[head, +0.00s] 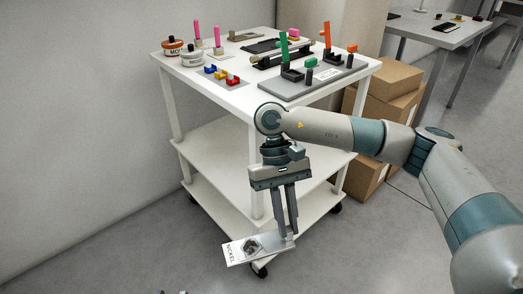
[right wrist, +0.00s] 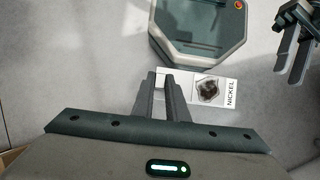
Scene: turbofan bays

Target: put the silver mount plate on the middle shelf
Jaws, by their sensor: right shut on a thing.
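My right gripper (head: 286,232) points down and is shut on the right end of the silver mount plate (head: 273,245). The plate has a white label reading NICKEL and a dark metallic lump pictured or fixed on it. It is held in the air in front of the cart's near corner, low down. In the right wrist view the plate (right wrist: 226,90) extends to the right of the fingertips (right wrist: 163,78). The cart's middle shelf (head: 222,150) looks empty where visible; my right arm hides part of it. My left gripper (right wrist: 293,52) is empty, its fingers apart.
The white cart's top shelf (head: 237,98) is crowded with tubs, coloured blocks and upright pegs on bases. The lower shelf (head: 213,200) looks bare. Cardboard boxes (head: 385,95) stand behind right. A wall is at left.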

